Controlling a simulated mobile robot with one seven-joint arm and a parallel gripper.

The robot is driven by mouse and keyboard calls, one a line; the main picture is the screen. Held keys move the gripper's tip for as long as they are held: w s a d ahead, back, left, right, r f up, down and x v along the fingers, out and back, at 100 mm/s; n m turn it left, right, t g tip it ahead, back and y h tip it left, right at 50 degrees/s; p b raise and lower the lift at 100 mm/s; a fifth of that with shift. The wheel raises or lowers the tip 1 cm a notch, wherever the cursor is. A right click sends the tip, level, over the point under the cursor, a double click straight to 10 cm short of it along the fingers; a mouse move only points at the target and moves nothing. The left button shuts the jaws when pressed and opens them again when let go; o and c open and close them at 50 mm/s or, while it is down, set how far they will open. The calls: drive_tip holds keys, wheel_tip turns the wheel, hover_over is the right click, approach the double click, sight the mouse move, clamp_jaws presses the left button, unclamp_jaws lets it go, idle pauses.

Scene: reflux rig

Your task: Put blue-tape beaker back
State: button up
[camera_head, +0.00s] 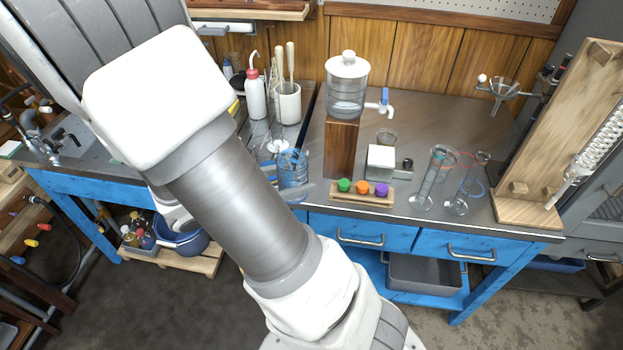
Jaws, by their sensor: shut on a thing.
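The blue-tape beaker (293,170) is a clear glass with blue on it, at the front edge of the bench, left of the wooden block. My gripper (291,185) is mostly hidden behind my arm. Grey finger parts show beside the beaker, and it is shut on the beaker. The beaker looks roughly upright. Whether its base touches the bench cannot be told.
Other clear glassware (268,148) stands just behind the beaker. To the right are a wooden block (340,150) under a lidded dispenser (347,85), a rack of coloured stoppers (361,196), a white-topped box (381,160) and tall cylinders (432,175).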

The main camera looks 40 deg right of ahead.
sight(307, 180)
drive_tip(key=s, duration=0.1)
drive_tip(key=s+d+r+m+g, duration=0.1)
drive_tip(key=shift+s+d, duration=0.3)
drive_tip(key=shift+s, duration=0.1)
drive_tip(key=shift+w+d+f+g, duration=0.2)
drive_tip(key=shift+d+f+g, duration=0.1)
drive_tip(key=shift+d+f, duration=0.1)
drive_tip(key=w+d+f+b, duration=0.1)
drive_tip(key=w+d+f, duration=0.1)
drive_tip(key=w+d+f+b, duration=0.1)
drive_tip(key=w+d+f, duration=0.1)
drive_tip(key=w, duration=0.1)
drive_tip(key=w+d+f+b, duration=0.1)
drive_tip(key=w+d+f, duration=0.1)
drive_tip(key=w, duration=0.1)
drive_tip(key=shift+d, duration=0.3)
drive_tip(key=shift+f+b, duration=1)
drive_tip(key=shift+f, duration=1.05)
